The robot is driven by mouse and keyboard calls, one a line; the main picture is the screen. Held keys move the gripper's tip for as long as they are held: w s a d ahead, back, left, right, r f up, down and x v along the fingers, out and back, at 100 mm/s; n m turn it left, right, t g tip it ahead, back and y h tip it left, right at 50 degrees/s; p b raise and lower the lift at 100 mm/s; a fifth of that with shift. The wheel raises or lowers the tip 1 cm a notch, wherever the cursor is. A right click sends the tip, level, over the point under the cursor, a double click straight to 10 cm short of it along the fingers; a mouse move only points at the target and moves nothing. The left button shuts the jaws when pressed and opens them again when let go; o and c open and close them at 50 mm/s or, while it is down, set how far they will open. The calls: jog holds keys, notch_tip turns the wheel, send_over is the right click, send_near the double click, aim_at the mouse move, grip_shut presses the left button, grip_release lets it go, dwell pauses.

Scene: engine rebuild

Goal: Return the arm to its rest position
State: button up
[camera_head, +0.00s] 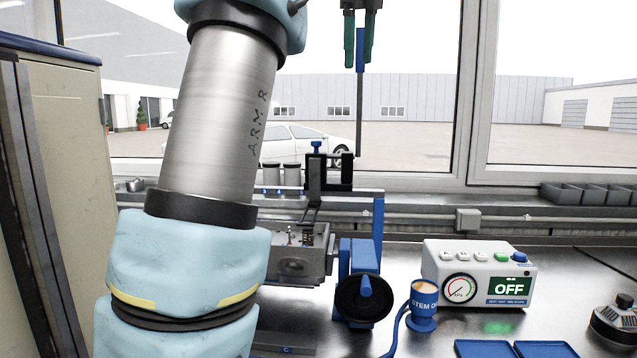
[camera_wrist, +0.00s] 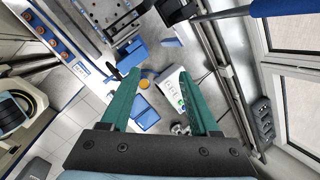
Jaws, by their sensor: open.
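My gripper (camera_head: 358,58) is high at the top of the head view, its green fingers pointing down in front of the window. In the wrist view my gripper (camera_wrist: 160,76) has its two green fingers well apart, with nothing held between them. My grey and light-blue arm (camera_head: 225,110) rises at left of the head view and leaves the top edge. An upright dark rod with a blue upper end (camera_head: 360,62) shows beside the fingers; the wrist view shows this blue end (camera_wrist: 285,7) outside the fingers' gap.
Below stand a clamp fixture with a black knob (camera_head: 363,299), an engine block (camera_head: 297,262) partly behind my arm, an orange-topped blue cup (camera_head: 423,300) and a gauge box (camera_head: 478,275) reading OFF. Grey bins (camera_head: 590,194) line the sill. A beige cabinet (camera_head: 70,190) stands close at left.

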jog(key=a+f+n+g, duration=0.15)
jog(key=f+n, duration=0.25)
jog(key=f, duration=0.4)
jog(key=a+f+n, duration=0.3)
jog(key=f+n, duration=0.1)
jog(key=f, duration=0.5)
jog(key=a+f+n, duration=0.3)
jog(key=f+n, duration=0.2)
jog(key=f, duration=0.3)
jog(key=s+a+f+n, duration=0.4)
jog(key=s+f+n, duration=0.2)
jog(key=s+f, duration=0.3)
jog(key=s+a+f+n+g, duration=0.1)
jog(key=s+a+f+n, duration=0.3)
jog(key=s+f, duration=0.5)
notch_tip(320, 180, down, 4)
jog(key=n, duration=0.2)
jog(key=shift+n, duration=0.4)
